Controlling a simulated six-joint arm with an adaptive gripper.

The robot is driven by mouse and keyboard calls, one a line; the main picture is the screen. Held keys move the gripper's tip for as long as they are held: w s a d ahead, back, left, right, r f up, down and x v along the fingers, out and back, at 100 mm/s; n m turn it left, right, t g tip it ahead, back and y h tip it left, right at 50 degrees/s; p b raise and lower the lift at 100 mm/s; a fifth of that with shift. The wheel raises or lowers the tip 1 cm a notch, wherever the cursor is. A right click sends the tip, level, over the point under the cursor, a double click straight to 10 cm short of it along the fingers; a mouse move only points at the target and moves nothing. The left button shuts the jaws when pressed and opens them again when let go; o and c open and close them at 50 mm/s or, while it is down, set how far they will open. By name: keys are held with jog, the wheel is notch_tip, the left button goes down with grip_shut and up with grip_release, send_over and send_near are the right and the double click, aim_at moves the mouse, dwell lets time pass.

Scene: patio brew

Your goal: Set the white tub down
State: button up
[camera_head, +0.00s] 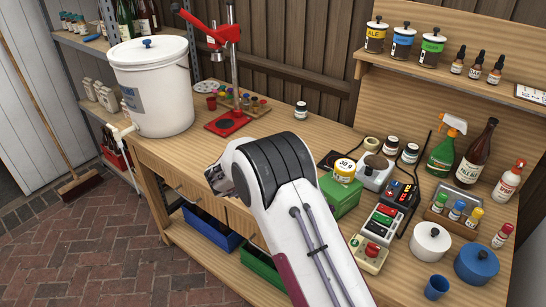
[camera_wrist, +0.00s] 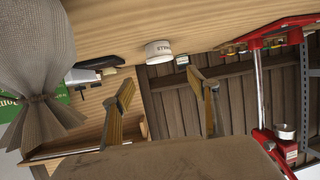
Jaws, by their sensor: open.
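A white tub (camera_wrist: 158,52) with dark lettering starting "STR" shows upside down in the wrist view. It appears to rest on the wooden bench top (camera_wrist: 180,18). My gripper (camera_wrist: 162,86) is open, its two fingers apart with nothing held between them. The tub lies beyond the fingertips, in line with the gap, apart from both fingers. In the head view I cannot make out this tub; my wrist and forearm cover part of the bench.
A red bottle press (camera_head: 229,60) and a big white bucket (camera_head: 153,85) stand left on the bench. A small dark-lidded jar (camera_head: 301,110) stands behind. A green box (camera_head: 340,195) and small devices are to the right. A cloth sack (camera_wrist: 38,85) is close in the wrist view.

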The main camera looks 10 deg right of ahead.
jog(key=a+r+n+t+y, duration=0.25)
jog(key=r+y, duration=0.25)
jog(key=r, duration=1)
jog(key=s+a+r+n+y, duration=0.3)
jog(key=s+r+y, duration=0.2)
jog(key=s+r, duration=0.55)
jog(key=s+d+f+n+g+y, duration=0.1)
jog(key=s+d+n+g, duration=0.2)
jog(key=s, duration=1.6)
jog(key=s+d+f+g+h, duration=0.1)
jog(key=s+d+f, duration=0.3)
jog(key=s, duration=0.7)
jog(key=s+d+f+m+g+h, duration=0.1)
jog(key=s+d+f+g+h, duration=0.1)
jog(key=s, duration=1)
jog(key=shift+d+f+g, duration=0.85)
jog(key=shift+d+f, duration=0.05)
jog(key=shift+d, duration=0.3)
